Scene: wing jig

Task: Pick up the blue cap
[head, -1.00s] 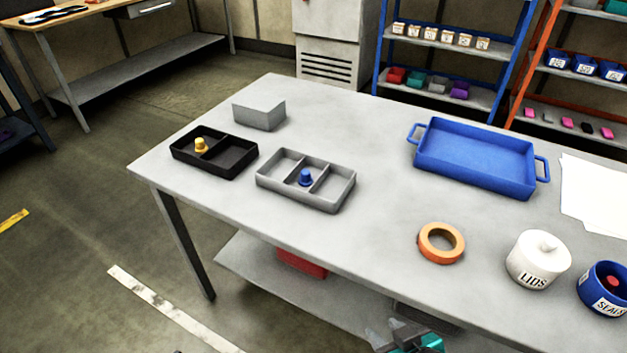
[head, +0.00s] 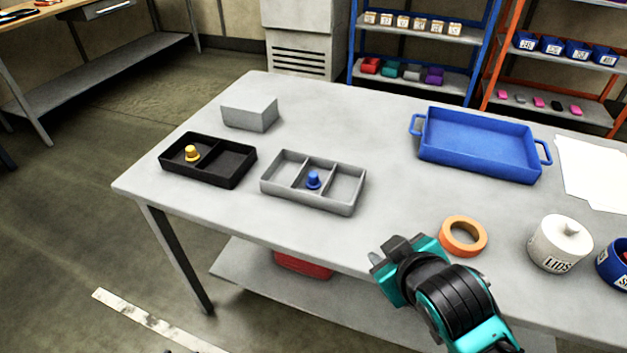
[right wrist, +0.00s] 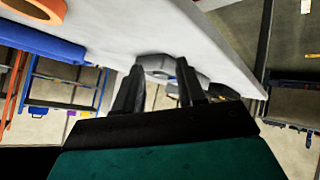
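The blue cap (head: 313,180) stands upright in the middle compartment of the grey three-part tray (head: 331,203) on the table. My right gripper (head: 384,258) is at the table's front edge, to the right of and nearer than the tray, well apart from the cap. In the right wrist view its two fingers (right wrist: 160,75) are spread with nothing held between them. My left gripper is not in view.
A black tray (head: 234,168) with a yellow cap (head: 192,153) and a grey block (head: 249,113) are at the left. An orange tape ring (head: 446,247), a white LIDS jar (head: 551,255) and a blue handled tray (head: 475,145) are at the right. The table's middle is clear.

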